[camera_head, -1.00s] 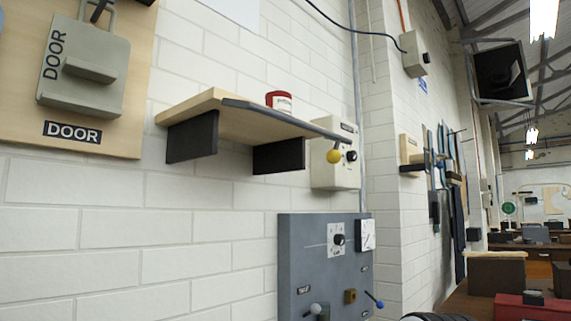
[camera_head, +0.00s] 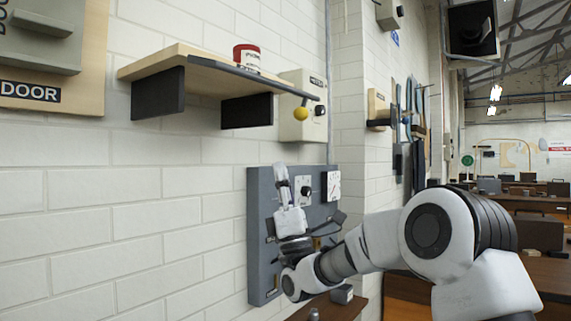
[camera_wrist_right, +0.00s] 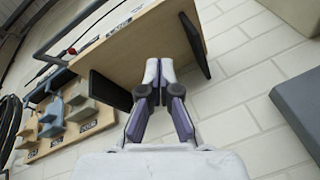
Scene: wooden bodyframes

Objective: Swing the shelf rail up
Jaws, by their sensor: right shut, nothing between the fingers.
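The shelf rail (camera_head: 262,77) is a dark bar along the front edge of a light wooden shelf (camera_head: 177,58) on the brick wall. A yellow ball knob (camera_head: 301,114) hangs at its right end in the head view. My right gripper (camera_head: 280,172) is shut and empty, pointing up below the shelf and apart from the rail, in front of the grey panel. In the right wrist view the shut fingertips (camera_wrist_right: 159,70) overlap the underside of the shelf (camera_wrist_right: 140,50). My left gripper is in neither view.
A red and white tin (camera_head: 246,57) stands on the shelf. Dark brackets (camera_head: 158,93) sit beneath it. A pale switch box (camera_head: 300,98) is on the wall behind the knob. A grey panel (camera_head: 258,230) with dials and levers is below. The wall at lower left is bare.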

